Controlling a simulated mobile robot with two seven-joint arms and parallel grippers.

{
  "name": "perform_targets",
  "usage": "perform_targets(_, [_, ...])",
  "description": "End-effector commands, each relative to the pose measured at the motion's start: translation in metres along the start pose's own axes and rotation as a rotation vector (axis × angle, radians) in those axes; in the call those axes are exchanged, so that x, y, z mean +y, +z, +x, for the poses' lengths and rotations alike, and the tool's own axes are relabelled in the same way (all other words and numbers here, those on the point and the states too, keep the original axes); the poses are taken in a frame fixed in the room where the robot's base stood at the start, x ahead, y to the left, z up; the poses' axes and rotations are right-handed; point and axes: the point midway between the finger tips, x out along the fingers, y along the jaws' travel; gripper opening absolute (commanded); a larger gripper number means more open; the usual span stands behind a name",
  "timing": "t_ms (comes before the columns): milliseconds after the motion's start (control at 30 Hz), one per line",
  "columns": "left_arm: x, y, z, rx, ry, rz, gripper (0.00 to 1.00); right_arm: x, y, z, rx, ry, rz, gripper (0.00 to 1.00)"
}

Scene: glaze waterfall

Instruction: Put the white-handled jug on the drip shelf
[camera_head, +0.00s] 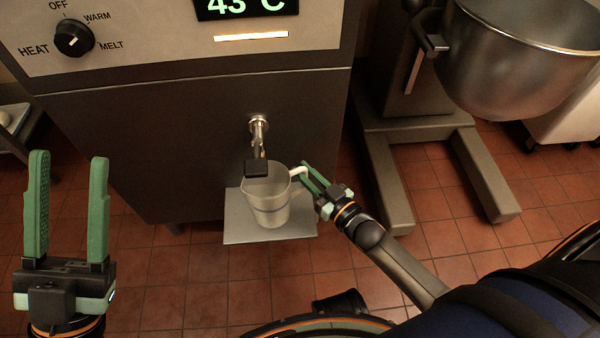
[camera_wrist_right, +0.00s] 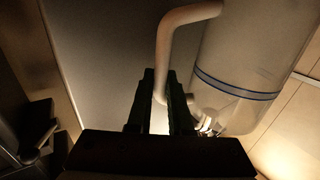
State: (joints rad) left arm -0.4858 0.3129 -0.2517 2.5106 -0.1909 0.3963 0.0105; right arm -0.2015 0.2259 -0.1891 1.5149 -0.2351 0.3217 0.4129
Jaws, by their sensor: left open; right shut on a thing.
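The white-handled jug (camera_head: 266,200) is a translucent, upright cup with a blue line around it; it looks empty. It is at the drip shelf (camera_head: 240,230), a flat grey plate below the tap (camera_head: 258,140); whether its base touches the shelf I cannot tell. My right gripper (camera_head: 306,178) is shut on the jug's white handle. The right wrist view shows the handle (camera_wrist_right: 175,45) running down between the dark fingers, with the jug's wall (camera_wrist_right: 245,60) beside it. My left gripper (camera_head: 70,185) is open, empty and upright at the lower left, away from the jug.
The tap's black lever end hangs over the jug's rim. The metal machine (camera_head: 150,130) stands behind, with a dial (camera_head: 73,38) and a display reading 43 C. A mixer with a steel bowl (camera_head: 520,55) stands at the right. The tiled floor (camera_head: 190,285) is open in front.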

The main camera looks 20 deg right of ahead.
Motion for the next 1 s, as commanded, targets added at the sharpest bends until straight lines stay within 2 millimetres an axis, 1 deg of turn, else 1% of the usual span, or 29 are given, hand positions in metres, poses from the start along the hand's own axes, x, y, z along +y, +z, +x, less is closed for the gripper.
perform_targets(33, [0.003, 0.005, -0.005, -0.002, 0.001, 0.002, 0.5, 0.0, 0.001, 0.011, 0.006, 0.0, 0.0, 0.0])
perform_targets(100, [0.005, 0.009, -0.008, -0.005, 0.003, 0.005, 0.5, 0.0, 0.001, 0.023, 0.007, -0.001, -0.002, 0.0])
perform_targets(133, [0.007, 0.012, -0.012, -0.006, 0.005, 0.007, 0.5, 0.0, 0.011, 0.019, 0.001, -0.001, 0.0, 0.0])
perform_targets(200, [0.009, 0.016, -0.014, -0.012, 0.009, 0.013, 0.5, 0.0, 0.017, 0.018, 0.001, 0.0, 0.0, 0.0])
perform_targets(433, [0.009, 0.016, -0.012, -0.02, 0.007, 0.011, 0.5, 0.0, 0.014, 0.018, 0.003, 0.0, 0.0, 0.0])
perform_targets(600, [0.01, 0.018, -0.014, -0.019, 0.003, 0.009, 0.5, 0.0, 0.019, 0.018, 0.002, -0.001, 0.0, 0.0])
perform_targets(633, [0.009, 0.017, -0.013, -0.019, 0.002, 0.009, 0.5, 0.0, 0.018, 0.018, 0.001, 0.0, -0.001, 0.22])
perform_targets(867, [0.009, 0.016, -0.013, -0.016, 0.002, 0.008, 0.5, 0.0, 0.018, 0.018, 0.001, -0.001, -0.001, 0.48])
perform_targets(1000, [0.009, 0.016, -0.013, -0.015, 0.002, 0.008, 0.5, 0.0, 0.018, 0.018, 0.001, -0.001, -0.001, 0.48])
